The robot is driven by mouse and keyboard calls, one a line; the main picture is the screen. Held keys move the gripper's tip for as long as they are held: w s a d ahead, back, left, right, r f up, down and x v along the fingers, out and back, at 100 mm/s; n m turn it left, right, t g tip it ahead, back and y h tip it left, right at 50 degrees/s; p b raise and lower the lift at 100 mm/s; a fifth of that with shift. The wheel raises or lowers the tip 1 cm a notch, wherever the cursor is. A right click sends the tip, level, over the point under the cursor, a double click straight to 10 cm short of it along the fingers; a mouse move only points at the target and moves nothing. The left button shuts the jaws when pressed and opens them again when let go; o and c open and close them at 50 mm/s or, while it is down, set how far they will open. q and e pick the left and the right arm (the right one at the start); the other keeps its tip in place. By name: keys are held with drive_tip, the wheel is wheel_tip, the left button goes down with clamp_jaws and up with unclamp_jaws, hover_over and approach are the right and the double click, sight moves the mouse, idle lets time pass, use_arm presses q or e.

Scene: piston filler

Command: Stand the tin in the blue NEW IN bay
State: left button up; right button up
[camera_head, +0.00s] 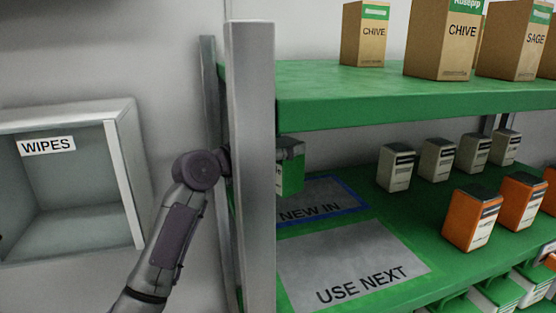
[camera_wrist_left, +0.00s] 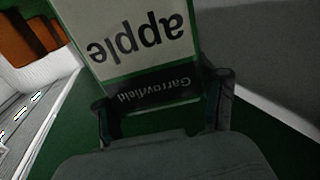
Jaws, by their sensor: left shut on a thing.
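The tin (camera_head: 291,174) is green and white with a dark top, and it shows just right of the shelf's grey upright in the head view. In the left wrist view the tin (camera_wrist_left: 135,45) reads "apple" and "Garrowfield", upside down. My left gripper (camera_wrist_left: 165,105) is shut on it, with a finger on each side. The upright hides most of the gripper in the head view. The blue-edged NEW IN bay (camera_head: 318,201) lies on the middle green shelf. The tin is at the bay's back left; whether it touches the shelf I cannot tell. My right gripper is not in view.
The grey upright (camera_head: 251,160) stands in front of my left wrist. A USE NEXT bay (camera_head: 350,265) lies in front of NEW IN. White tins (camera_head: 397,168) and orange tins (camera_head: 471,218) stand to the right. The upper shelf (camera_head: 400,95) is overhead.

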use_arm(q)
drive_tip(key=shift+w+a+f, duration=0.15)
drive_tip(key=shift+a+f, duration=0.05)
drive_tip(key=shift+a, duration=0.2)
drive_tip(key=shift+w+a+f, duration=0.1)
drive_tip(key=shift+a+f, duration=0.05)
drive_tip(key=shift+a, duration=0.25)
wheel_tip(320, 180, down, 4)
drive_tip(key=shift+r+p, duration=0.15)
drive_tip(key=shift+p, duration=0.8)
drive_tip(key=shift+f, duration=0.2)
drive_tip(key=shift+f, duration=0.2)
drive_tip(key=o, duration=1.8)
